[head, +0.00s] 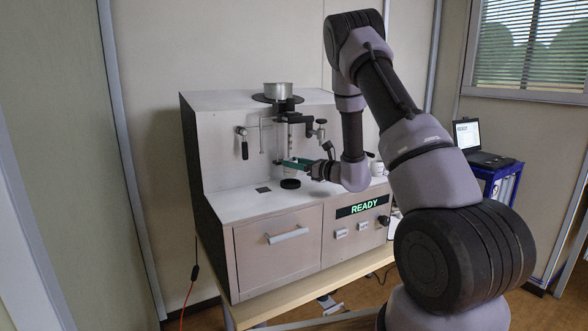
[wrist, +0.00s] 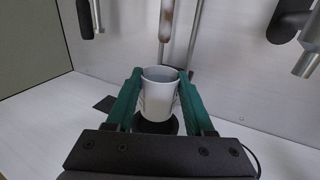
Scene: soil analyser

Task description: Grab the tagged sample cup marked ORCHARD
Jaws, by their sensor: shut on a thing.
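My gripper (head: 297,163) has green fingers and is over the analyser's white deck, in front of its back panel. In the wrist view its fingers are shut on a white, tapered sample cup (wrist: 159,98), one finger on each side. The cup is upright, its open rim facing up, and its inside looks empty. No readable ORCHARD marking or tag shows on it. A dark round pad (wrist: 158,125) is beneath the cup; I cannot tell whether the cup touches it. The pad also shows in the head view (head: 290,184).
The analyser (head: 223,205) has a drawer with a handle (head: 288,236) and a READY display (head: 363,207). A vertical probe (wrist: 166,20) hangs just behind the cup. Another white cup-like object (head: 379,169) stands to the right, partly behind my arm. The left deck is clear.

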